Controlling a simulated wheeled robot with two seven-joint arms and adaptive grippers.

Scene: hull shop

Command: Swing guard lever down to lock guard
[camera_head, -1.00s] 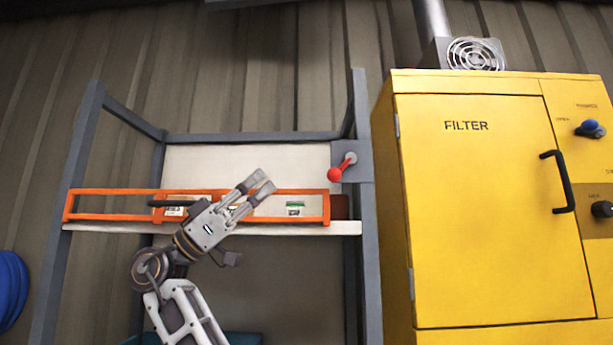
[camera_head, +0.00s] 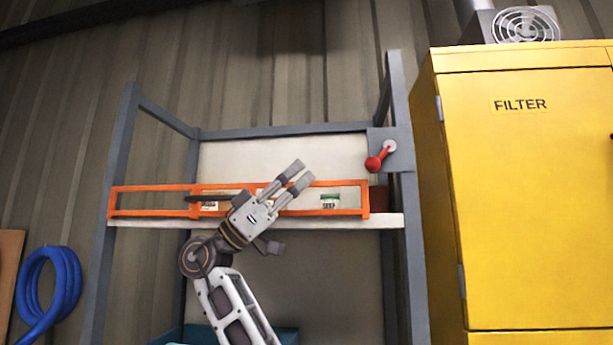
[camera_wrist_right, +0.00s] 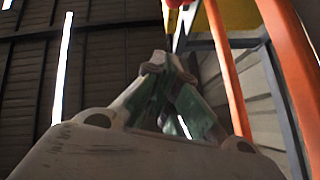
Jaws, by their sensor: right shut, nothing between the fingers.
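The guard lever, with a red knob (camera_head: 373,164), hangs from a round pivot on a grey plate (camera_head: 403,150) at the rack's right post. It slants down and to the left. The guard is an orange frame (camera_head: 113,203) across the white shelf. My right gripper (camera_head: 298,175) is shut and empty, in front of the guard's top rail and left of the knob, apart from it in the picture. In the right wrist view, the fingers (camera_wrist_right: 172,75) come together, orange bars (camera_wrist_right: 228,68) stand at right, and a bit of red shows at the top edge. My left gripper is not seen.
A yellow filter cabinet (camera_head: 540,210) stands close to the right of the grey rack (camera_head: 120,170). A blue coiled hose (camera_head: 70,280) hangs at the far left. A teal bin (camera_head: 170,338) is below the shelf. Space above the shelf looks open.

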